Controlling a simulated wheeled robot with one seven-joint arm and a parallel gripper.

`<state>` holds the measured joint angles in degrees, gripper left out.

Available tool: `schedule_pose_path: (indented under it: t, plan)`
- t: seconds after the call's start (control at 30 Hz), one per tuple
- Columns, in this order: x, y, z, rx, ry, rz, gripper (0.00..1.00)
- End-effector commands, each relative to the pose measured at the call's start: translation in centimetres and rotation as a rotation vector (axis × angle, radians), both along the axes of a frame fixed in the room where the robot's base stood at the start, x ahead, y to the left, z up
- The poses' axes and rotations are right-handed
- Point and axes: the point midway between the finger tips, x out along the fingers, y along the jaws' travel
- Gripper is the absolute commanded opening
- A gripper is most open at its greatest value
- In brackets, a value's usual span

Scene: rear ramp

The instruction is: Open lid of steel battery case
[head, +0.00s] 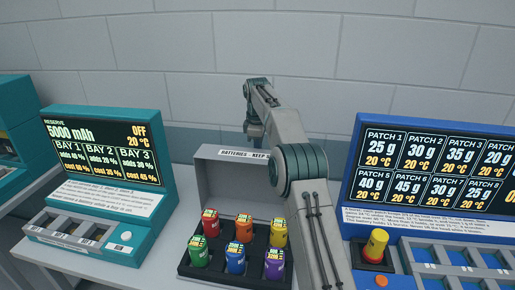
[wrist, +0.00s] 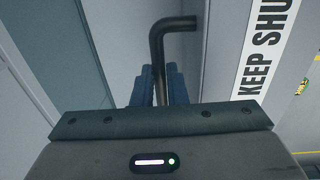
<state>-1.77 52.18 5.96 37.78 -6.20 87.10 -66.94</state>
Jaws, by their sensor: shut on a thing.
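The steel battery case (head: 222,281) stands on the bench in the head view. Its grey lid (head: 222,180) is raised, standing up at the back, with a "BATTERIES - KEEP S..." label along its top edge. Several coloured batteries (head: 236,260) stand inside in a dark holder. My arm reaches over the case's right side to the lid's top; its end is mostly hidden behind the lid there. In the wrist view my gripper (wrist: 159,84) is shut on a dark bent rod, the lid handle (wrist: 158,50), beside the label (wrist: 263,48).
A teal reserve panel (head: 105,150) with bays stands to the left. A block wall is behind. Some bare bench shows left of the case.

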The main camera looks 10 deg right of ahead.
Motion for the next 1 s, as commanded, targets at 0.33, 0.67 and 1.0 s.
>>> schedule_pose_path:
  t: [0.33,0.67,1.0]
  plan:
    - [0.1,-0.1,0.3,0.003,-0.007,-0.002,0.34]
    - [0.1,0.1,1.4,0.002,-0.009,0.0,0.34]
    - [-0.2,0.2,6.5,0.003,-0.008,0.0,0.34]
